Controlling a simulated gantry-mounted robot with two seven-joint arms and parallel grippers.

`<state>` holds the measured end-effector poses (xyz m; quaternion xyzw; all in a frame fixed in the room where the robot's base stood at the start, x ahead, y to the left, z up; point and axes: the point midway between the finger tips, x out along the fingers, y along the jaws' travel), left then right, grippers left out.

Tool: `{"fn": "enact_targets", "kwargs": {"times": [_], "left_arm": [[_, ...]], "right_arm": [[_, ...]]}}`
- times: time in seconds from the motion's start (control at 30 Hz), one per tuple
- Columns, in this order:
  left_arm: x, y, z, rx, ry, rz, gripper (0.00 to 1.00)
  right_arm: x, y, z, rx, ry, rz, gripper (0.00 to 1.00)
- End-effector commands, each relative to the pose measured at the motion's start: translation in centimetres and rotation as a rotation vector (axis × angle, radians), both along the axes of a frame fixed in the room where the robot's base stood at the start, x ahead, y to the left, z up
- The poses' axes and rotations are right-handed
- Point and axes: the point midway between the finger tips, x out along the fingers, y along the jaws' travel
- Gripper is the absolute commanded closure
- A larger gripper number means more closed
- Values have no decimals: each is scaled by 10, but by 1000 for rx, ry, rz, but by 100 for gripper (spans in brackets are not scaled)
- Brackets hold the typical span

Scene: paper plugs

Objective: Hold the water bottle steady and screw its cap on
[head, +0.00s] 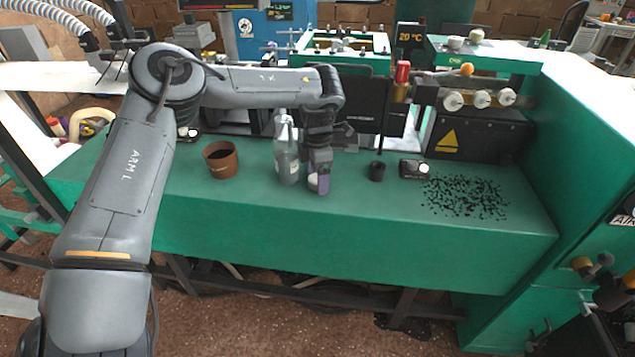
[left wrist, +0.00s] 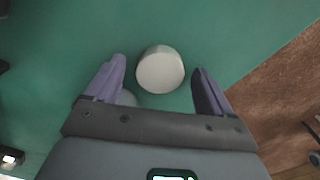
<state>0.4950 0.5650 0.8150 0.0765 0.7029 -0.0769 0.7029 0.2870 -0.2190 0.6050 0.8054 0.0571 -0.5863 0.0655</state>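The water bottle (head: 287,162) stands upright on the green bench in the head view, clear and greyish with a narrow top. Whether anything sits on its mouth is too small to tell. My left gripper (head: 319,185) points down just right of the bottle, low over the bench. A white round cap (left wrist: 160,70) lies between the purple fingers of the left gripper (left wrist: 159,72) in the left wrist view, with gaps on both sides. The cap (head: 312,182) shows partly beside the fingers in the head view. My right gripper is not in view.
A brown pot (head: 220,160) stands left of the bottle. Machinery lines the back. The bench's front strip is clear.

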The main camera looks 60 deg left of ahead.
Motion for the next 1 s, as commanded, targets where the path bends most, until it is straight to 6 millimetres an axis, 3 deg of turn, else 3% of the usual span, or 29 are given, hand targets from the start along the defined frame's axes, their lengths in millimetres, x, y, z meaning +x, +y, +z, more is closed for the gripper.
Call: {"fn": "enact_targets", "kwargs": {"times": [0.03,0.37,0.43,0.47,0.73,1.0], "left_arm": [[0,0,0,0,0,0,25],[0,0,0,0,0,0,75],[0,0,0,0,0,0,75],[0,0,0,0,0,0,80],[0,0,8,1,-1,-1,80],[1,0,51,2,-2,-1,80]], "right_arm": [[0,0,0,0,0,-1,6],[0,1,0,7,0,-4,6],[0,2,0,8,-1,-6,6],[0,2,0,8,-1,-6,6],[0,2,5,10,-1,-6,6],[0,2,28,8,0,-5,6]]}}
